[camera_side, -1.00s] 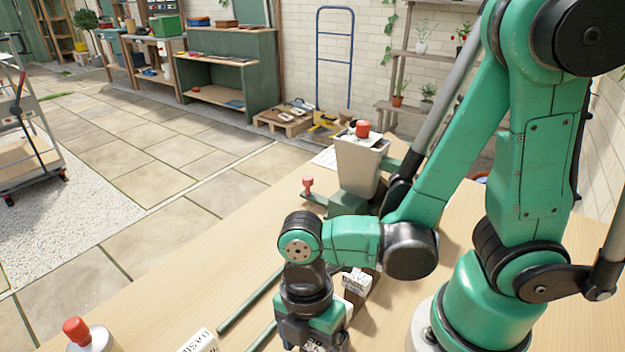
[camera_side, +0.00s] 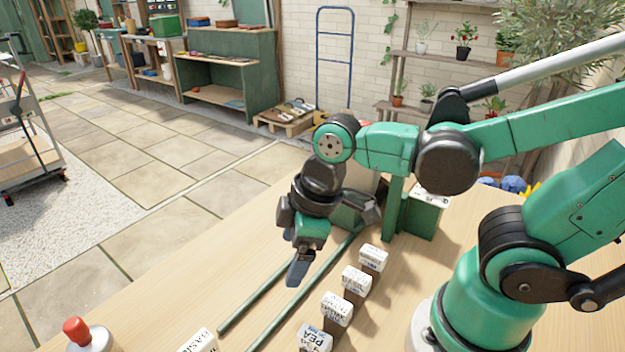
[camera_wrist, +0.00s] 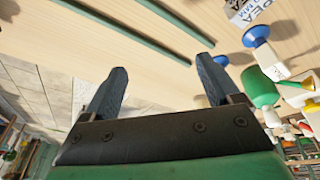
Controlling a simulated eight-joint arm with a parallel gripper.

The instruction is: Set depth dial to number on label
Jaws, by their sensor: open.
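My gripper (camera_side: 298,272) hangs over the wooden table with its dark fingers pointing down. In the wrist view its two fingers (camera_wrist: 162,70) are apart with nothing between them. Behind it in the side view, only a pale part of the grey hopper (camera_side: 362,179) shows; its red knobs are hidden by my arm. I cannot make out a depth dial or its number in any view. Several label blocks with white printed tops stand in a row right of the rails; the nearest reads PEA (camera_side: 315,338). A PEA label (camera_wrist: 246,12) also shows in the wrist view.
Two green rails (camera_side: 285,298) lie along the table. A green stand with a pale top (camera_side: 428,212) is behind the label blocks. A red-capped container (camera_side: 80,335) and a white card (camera_side: 198,342) are at the front. Table left of the rails is mostly clear.

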